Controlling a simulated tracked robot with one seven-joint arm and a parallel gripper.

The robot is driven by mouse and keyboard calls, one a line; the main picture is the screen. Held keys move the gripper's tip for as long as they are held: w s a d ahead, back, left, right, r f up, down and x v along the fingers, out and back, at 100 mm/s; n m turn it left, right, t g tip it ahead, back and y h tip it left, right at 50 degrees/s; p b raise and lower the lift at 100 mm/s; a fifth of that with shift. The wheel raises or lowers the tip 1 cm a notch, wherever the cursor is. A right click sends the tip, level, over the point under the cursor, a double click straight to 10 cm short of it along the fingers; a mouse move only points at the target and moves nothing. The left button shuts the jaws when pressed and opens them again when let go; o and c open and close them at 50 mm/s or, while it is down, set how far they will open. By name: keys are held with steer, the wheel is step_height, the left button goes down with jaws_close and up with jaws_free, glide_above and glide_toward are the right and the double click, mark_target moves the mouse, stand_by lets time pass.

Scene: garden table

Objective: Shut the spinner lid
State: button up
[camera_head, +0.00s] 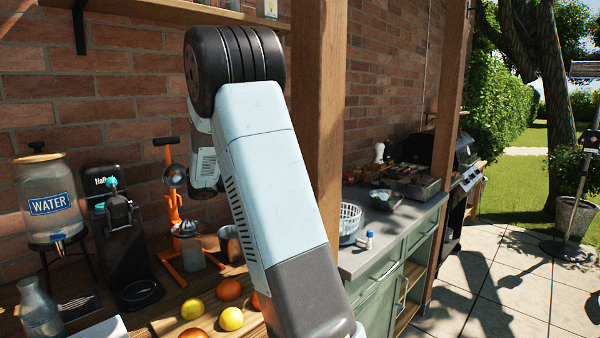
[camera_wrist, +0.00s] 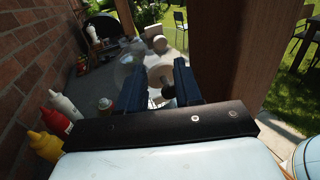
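A white slotted basket (camera_head: 350,217), which looks like the spinner's, stands on the grey counter in the head view, partly hidden behind the wooden post and my arm. In the wrist view, a pale, see-through round thing (camera_wrist: 154,74), likely part of the spinner, shows beyond and between my fingers. Its lid cannot be made out clearly. My gripper (camera_wrist: 158,67) has its two dark fingers apart, with nothing clearly held between them. The gripper is not visible in the head view.
The wooden post (camera_head: 317,110) stands close beside the basket. A metal bowl (camera_head: 385,200) and a small bottle (camera_head: 369,240) are on the counter. Red (camera_wrist: 54,122), white and yellow bottles stand left in the wrist view. Fruit and a water dispenser (camera_head: 50,195) fill the near table.

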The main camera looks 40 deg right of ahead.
steer(key=x, duration=0.8)
steer(key=shift+d, duration=0.15)
jaws_close()
stand_by(0.3)
